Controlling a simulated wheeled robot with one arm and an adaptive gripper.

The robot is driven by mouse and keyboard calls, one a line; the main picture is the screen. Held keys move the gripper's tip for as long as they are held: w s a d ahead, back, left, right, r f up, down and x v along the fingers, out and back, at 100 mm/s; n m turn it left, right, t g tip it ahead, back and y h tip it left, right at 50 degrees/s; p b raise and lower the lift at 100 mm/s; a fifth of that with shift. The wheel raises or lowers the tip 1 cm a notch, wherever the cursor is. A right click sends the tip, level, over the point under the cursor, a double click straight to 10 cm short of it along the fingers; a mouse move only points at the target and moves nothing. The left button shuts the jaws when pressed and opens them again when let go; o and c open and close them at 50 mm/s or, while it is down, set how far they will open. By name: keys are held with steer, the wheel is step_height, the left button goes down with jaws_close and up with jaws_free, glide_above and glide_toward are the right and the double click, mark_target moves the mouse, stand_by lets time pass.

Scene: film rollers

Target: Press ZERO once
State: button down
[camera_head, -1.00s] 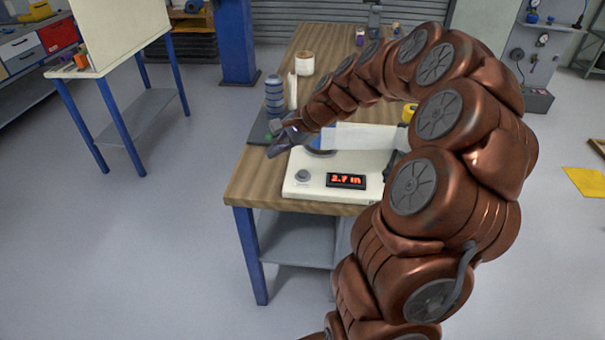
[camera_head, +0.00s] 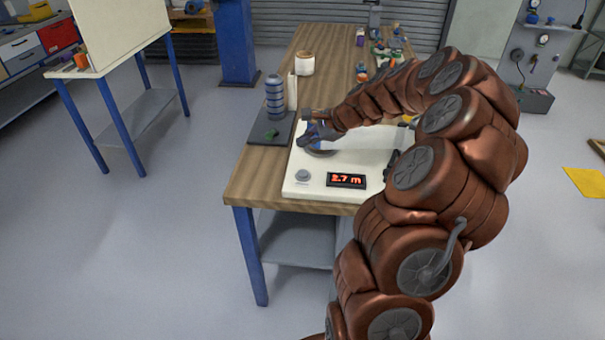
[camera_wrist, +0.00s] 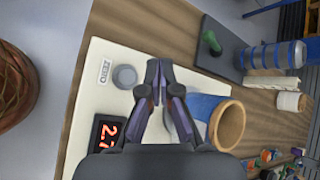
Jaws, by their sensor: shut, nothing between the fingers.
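The ZERO button is a round grey knob (camera_head: 303,175) at the front left of a cream-coloured machine (camera_head: 315,190). In the wrist view the grey button (camera_wrist: 124,76) sits beside a label reading ZERO (camera_wrist: 105,71). A red display (camera_head: 346,180) on the machine reads 2.7 m. My gripper (camera_head: 301,142) is over the left part of the machine, behind the button in the head view. In the wrist view my gripper (camera_wrist: 158,64) is shut and empty, its fingertips just right of the button, apart from it in the picture. Its height above the machine is hard to tell.
A blue roll with a tan core (camera_wrist: 229,125) lies close to my fingers. A white roll (camera_head: 304,63) stands farther back.

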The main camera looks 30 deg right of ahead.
steer(key=b, duration=0.4)
glide_above(305, 173)
step_height(305, 173, down, 6)
steer(key=shift+a+f, duration=0.1)
steer(key=shift+f, duration=1.05)
steer(key=shift+f, duration=0.1)
stand_by(0.3)
steer(key=shift+f, duration=0.3)
steer(key=shift+f+b, duration=0.35)
steer(key=shift+f, duration=0.1)
stand_by(0.9)
stand_by(0.3)
steer(key=shift+r+p, duration=0.6)
steer(key=shift+r, duration=0.3)
steer(key=shift+r, duration=0.15)
